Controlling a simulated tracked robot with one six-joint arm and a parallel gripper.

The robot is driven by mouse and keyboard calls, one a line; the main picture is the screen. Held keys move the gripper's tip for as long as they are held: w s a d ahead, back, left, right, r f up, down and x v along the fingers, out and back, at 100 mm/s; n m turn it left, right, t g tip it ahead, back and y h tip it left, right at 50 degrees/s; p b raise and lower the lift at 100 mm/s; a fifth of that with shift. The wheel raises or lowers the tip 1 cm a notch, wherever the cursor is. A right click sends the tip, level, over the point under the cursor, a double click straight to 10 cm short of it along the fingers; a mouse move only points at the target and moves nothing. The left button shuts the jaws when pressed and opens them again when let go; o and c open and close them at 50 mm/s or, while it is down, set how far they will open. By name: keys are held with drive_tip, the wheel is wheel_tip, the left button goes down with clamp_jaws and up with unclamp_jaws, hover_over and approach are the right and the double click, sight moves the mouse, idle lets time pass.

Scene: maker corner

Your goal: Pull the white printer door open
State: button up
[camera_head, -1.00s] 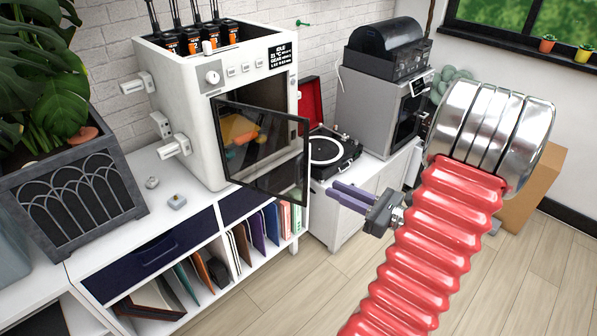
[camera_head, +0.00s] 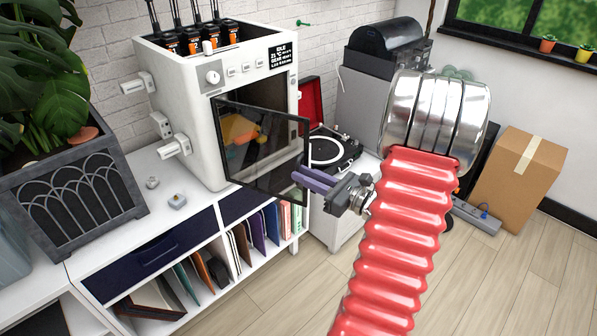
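The white printer (camera_head: 205,120) stands on the white shelf unit, with a screen reading IDLE at its upper right front. Its door (camera_head: 255,183), a dark glass panel in a black frame, is swung partly open, hinged at its left side. An orange and teal object (camera_head: 238,130) shows inside. My gripper (camera_head: 304,182), with purple fingers, is at the lower right edge of the door. The fingertips overlap the door frame in the picture; I cannot tell whether they touch it. The gap between the fingers is too small to judge.
A turntable (camera_head: 330,150) with a red lid stands behind the door on a white cabinet. A planter (camera_head: 70,190) is at the left. A cardboard box (camera_head: 518,180) and a power strip (camera_head: 476,215) are on the floor at the right. The floor in front is clear.

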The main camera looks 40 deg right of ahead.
drive_tip(key=shift+x, duration=1.4)
drive_tip(key=shift+c, duration=0.5)
clamp_jaws()
drive_tip(key=shift+d, duration=0.2)
drive_tip(key=shift+a, duration=0.15)
